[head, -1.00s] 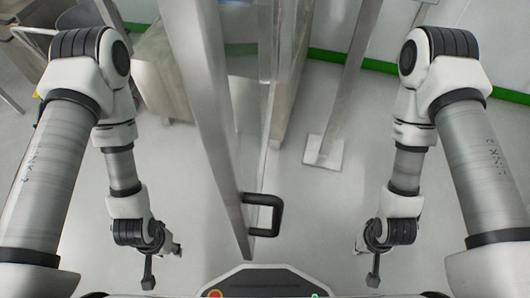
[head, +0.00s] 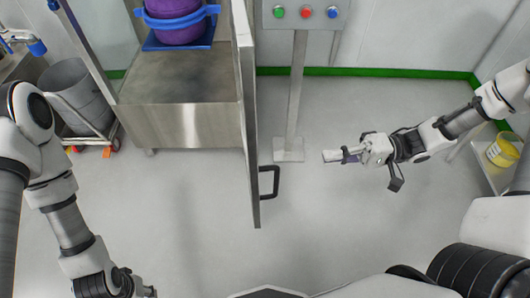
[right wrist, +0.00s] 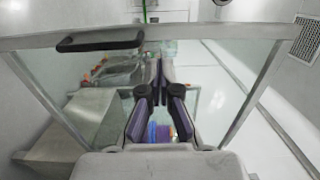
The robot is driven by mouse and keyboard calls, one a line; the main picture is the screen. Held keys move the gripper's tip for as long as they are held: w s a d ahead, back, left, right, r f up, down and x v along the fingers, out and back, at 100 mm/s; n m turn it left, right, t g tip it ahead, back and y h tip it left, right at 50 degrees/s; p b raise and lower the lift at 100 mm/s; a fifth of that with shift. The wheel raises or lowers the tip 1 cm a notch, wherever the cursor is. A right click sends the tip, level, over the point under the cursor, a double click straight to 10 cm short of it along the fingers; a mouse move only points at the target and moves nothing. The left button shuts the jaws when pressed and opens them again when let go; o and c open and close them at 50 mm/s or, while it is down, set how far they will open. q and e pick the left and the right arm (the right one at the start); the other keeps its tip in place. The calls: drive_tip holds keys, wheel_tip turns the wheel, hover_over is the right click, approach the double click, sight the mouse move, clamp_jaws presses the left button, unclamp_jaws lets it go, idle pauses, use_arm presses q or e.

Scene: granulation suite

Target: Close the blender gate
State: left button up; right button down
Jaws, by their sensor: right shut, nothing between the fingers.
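The blender gate (head: 247,120) is a tall metal-framed panel, seen almost edge-on. It stands out from the steel blender base (head: 185,125) toward me. Its dark D-shaped handle (head: 268,182) is on the right face near the front edge. In the right wrist view the handle (right wrist: 100,40) lies along the top rail, with glass panel below. My right gripper (head: 345,156) is shut and empty, right of the handle and apart from it. Its closed fingers (right wrist: 159,75) point toward the gate. My left gripper (head: 148,292) is partly cut off at the lower left; its fingers are unclear.
A purple drum (head: 178,28) with a blue ring sits on the base. A post with a button panel (head: 305,14) stands behind the gate, on a floor plate. A wheeled grey bin (head: 75,92) is left; a yellow bucket (head: 502,152) is far right. Floor around the handle is clear.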

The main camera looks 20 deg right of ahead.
use_arm(q)
drive_tip(key=f+b, duration=0.3)
drive_tip(key=shift+w+d, duration=0.1)
drive_tip(key=shift+w, duration=0.2)
use_arm(e)
drive_tip(key=w+a, duration=0.1)
drive_tip(key=a, duration=0.8)
drive_tip(key=w+a, duration=0.1)
drive_tip(key=a, duration=0.3)
drive_tip(key=shift+w+a, duration=0.35)
drive_tip(key=shift+a, duration=0.05)
